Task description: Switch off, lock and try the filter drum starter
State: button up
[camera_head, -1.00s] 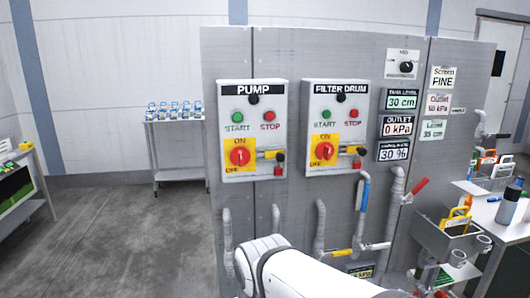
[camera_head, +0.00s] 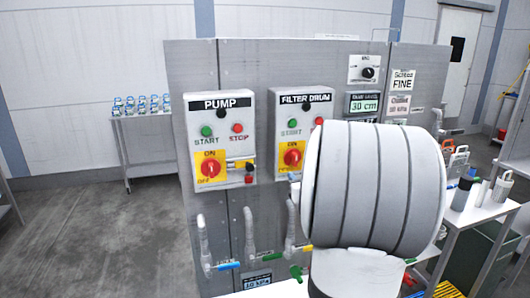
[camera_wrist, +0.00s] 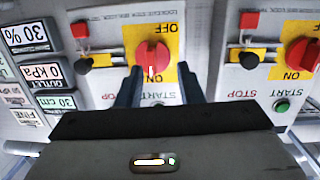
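The filter drum starter (camera_head: 279,107) is a white box with green START and red STOP buttons. Its red rotary switch (camera_head: 292,158) sits on a yellow plate; in the upside-down wrist view the switch (camera_wrist: 152,56) has its white mark toward the START side, away from OFF. Beside it are a yellow hasp with a black knob (camera_wrist: 85,61) and a red padlock (camera_wrist: 80,30). My gripper (camera_wrist: 158,78) is open, its dark fingers apart before the switch, one toward each side; contact cannot be told. My arm hides the gripper and the starter's right part in the head view.
The pump starter (camera_head: 220,125) stands close to the left with a similar red switch (camera_head: 210,168). Pipes with coloured valve handles (camera_head: 229,266) run below. A bench (camera_head: 475,205) with bottles stands right, a shelf of small containers (camera_head: 145,140) back left. Floor at left is clear.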

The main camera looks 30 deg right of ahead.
aim_at(297, 160)
jog(key=shift+t+y, duration=0.3)
jog(key=shift+t, duration=0.4)
jog(key=w+d+p, duration=0.1)
jog(key=w, duration=0.1)
jog(key=w+d+r+p, duration=0.1)
jog(key=w, duration=0.1)
jog(key=w+d, duration=0.1)
jog(key=w, duration=0.1)
jog(key=shift+w+d+r+p, duration=0.2)
jog(key=shift+w+d+p, duration=0.2)
jog(key=shift+c, duration=0.3)
